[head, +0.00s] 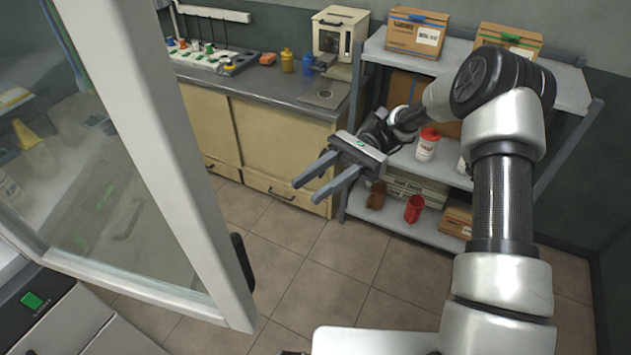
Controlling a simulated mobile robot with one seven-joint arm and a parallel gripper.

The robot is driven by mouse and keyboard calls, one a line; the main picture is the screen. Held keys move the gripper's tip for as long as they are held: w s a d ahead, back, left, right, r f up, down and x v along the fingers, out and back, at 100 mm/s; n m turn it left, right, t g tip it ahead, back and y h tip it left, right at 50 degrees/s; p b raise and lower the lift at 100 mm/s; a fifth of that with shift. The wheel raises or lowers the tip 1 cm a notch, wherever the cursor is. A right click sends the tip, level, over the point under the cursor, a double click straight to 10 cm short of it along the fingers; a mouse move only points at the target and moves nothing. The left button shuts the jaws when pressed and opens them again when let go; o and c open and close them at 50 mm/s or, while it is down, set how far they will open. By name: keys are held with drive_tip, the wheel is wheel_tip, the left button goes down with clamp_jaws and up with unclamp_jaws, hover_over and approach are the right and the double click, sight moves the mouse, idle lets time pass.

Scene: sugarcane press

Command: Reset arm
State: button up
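My gripper (317,180) is in the middle of the head view, at the end of my arm, which comes in from the right. Its two grey fingers point left and down and stand clearly apart. Nothing shows between them. The gripper hangs in free air in front of the beige cabinets (262,140), left of the shelf rack.
A glass door (165,150) in a pale frame stands open on the left, with a dark handle. A grey shelf rack (425,168) holds boxes, a red-lidded container (428,143) and mugs (414,208). A counter (285,88) runs along the back. The tiled floor (320,285) is mostly clear.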

drive_tip(key=s+d+r+n+t+h, duration=0.4)
drive_tip(key=s+d+r+t+h, duration=0.1)
drive_tip(key=d+t, duration=0.4)
drive_tip(key=s+d+r+n+t+h, duration=0.4)
drive_tip(key=s+d+r+t+h, duration=0.2)
drive_tip(key=s+d+r+t, duration=0.1)
drive_tip(key=d+r+t, duration=0.1)
drive_tip(key=d+t, duration=0.1)
drive_tip(key=t, duration=0.1)
drive_tip(key=shift+s+d+h, duration=0.2)
drive_tip(key=shift+s+h, duration=0.05)
drive_tip(key=shift+h, duration=0.05)
